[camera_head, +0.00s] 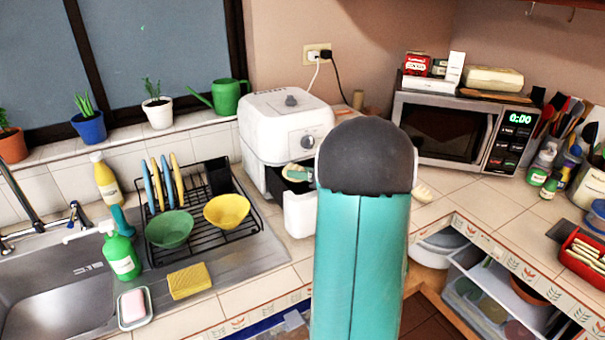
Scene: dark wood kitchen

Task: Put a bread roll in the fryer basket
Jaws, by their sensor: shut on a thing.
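The white air fryer (287,127) stands on the counter against the back wall. Its fryer basket (300,214) is pulled out toward me, with a dark inside partly hidden behind my teal arm. My gripper (298,175) shows only as a small teal part left of my arm, over the open basket. It is shut on a pale bread roll, of which only a small part shows. Another pale bread roll (423,191) lies on the counter right of my arm, partly hidden.
A dish rack (213,222) with bowls and plates stands left of the basket, beside the sink (42,290). A microwave (447,130) stands at the back right. The tiled counter in front of it is mostly clear.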

